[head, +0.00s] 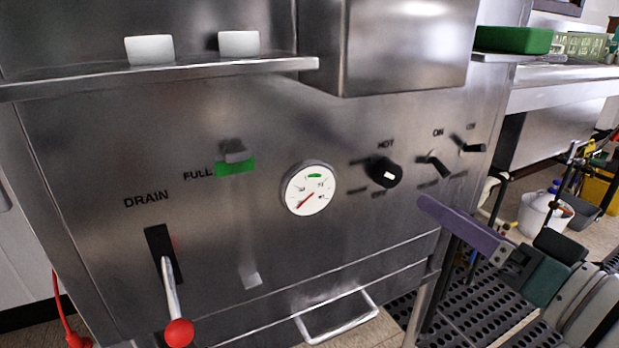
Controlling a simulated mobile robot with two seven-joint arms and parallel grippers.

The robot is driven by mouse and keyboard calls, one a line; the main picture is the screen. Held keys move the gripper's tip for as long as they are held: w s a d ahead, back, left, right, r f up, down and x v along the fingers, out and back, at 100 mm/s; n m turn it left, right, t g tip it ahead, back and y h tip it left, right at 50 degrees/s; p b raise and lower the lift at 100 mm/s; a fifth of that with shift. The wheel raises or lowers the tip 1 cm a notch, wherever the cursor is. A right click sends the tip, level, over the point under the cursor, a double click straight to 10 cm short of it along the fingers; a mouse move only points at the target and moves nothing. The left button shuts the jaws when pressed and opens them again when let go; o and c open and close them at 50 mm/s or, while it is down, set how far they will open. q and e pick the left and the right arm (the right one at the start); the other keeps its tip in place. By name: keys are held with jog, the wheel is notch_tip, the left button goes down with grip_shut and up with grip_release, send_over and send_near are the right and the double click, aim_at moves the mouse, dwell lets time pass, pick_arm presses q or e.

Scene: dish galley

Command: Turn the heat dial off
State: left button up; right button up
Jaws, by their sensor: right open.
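The heat dial (383,172) is a round black knob on the steel front panel, right of the gauge. It has a small white mark on its face. The word HOT stands above it and OFF below it; I cannot tell exactly where the dial points. My right gripper (468,230) is open, in front of the machine, below and right of the dial. Its long purple-grey finger reaches up and left toward the dial, with a visible gap between them. The other finger is hard to make out. My left gripper is out of view.
A round gauge (308,188) sits left of the dial. Two toggle switches, the nearer (439,163) marked ON, sit right of it. A red-knobbed drain lever (179,331) is at lower left. A steel box (402,45) juts out above the dial. A bar handle (338,316) sticks out below.

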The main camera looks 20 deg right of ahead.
aim_at(393, 178)
jog(key=w, duration=0.2)
jog(key=w+b, duration=0.1)
jog(key=w, duration=0.2)
jog(key=w+a+b, duration=0.1)
jog(key=w, duration=0.2)
jog(key=shift+w, duration=0.2)
jog(key=shift+w+r, duration=0.1)
jog(key=shift+w, duration=0.2)
jog(key=shift+c, duration=0.3)
grip_shut()
